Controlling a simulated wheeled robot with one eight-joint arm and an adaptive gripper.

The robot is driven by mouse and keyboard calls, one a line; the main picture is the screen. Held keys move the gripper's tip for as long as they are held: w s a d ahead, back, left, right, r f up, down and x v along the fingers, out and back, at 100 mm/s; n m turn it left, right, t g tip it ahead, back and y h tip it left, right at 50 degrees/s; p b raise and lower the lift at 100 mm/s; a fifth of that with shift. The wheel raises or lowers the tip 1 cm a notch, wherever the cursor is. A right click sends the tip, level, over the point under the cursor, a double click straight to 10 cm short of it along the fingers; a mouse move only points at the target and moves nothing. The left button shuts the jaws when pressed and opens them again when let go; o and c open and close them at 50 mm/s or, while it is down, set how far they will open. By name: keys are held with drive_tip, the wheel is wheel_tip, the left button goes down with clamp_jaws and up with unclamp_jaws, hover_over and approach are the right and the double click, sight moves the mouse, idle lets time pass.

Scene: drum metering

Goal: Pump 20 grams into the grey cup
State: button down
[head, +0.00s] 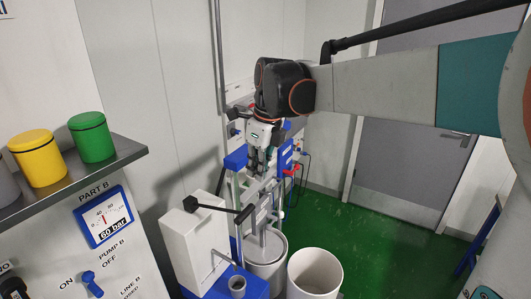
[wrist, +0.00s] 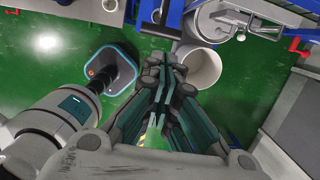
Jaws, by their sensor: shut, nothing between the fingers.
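A small grey cup (head: 237,287) stands on a blue base (head: 222,282) at the bottom of the head view, below a thin grey spout (head: 224,259). The spout comes from a white box (head: 193,243) with a black lever (head: 216,208) on its upper part. My gripper (head: 257,168) is shut and empty, pointing down above and right of the lever, apart from it. In the wrist view my gripper (wrist: 166,65) also shows with its fingers together. The cup's contents and any weight reading cannot be made out.
A grey drum (head: 265,268) and a white open bin (head: 315,275) stand right of the base. A blue-and-white frame (head: 240,160) stands behind my gripper. At left are a PART B gauge (head: 104,216), a blue ON/OFF knob (head: 92,284), and yellow (head: 37,158) and green (head: 92,137) pots. Green floor is free at right.

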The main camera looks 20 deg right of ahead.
sight(252, 210)
drive_tip(key=shift+s, duration=0.1)
drive_tip(key=f, duration=0.4)
drive_tip(key=w+a+f+p, duration=0.1)
drive_tip(key=f, duration=0.4)
drive_tip(key=w+f, duration=0.1)
drive_tip(key=f, duration=0.3)
drive_tip(key=shift+w+a+f+p, duration=0.2)
drive_tip(key=shift+a+f+p, duration=0.1)
drive_tip(key=shift+f, duration=0.1)
drive_tip(key=shift+f, duration=0.15)
drive_tip(key=shift+s+d+f+b, duration=0.15)
drive_tip(key=shift+s+f+b, duration=0.05)
drive_tip(key=shift+f+b, duration=0.5)
wheel_tip(252, 210, down, 19)
drive_tip(key=t+y+b, duration=0.4)
drive_tip(key=t+b, duration=0.1)
drive_tip(key=b, duration=1.5)
drive_tip(key=shift+s+r+t, duration=0.15)
drive_tip(key=shift+s+t, duration=0.15)
drive_tip(key=shift+t, duration=0.1)
drive_tip(key=shift+s, duration=0.1)
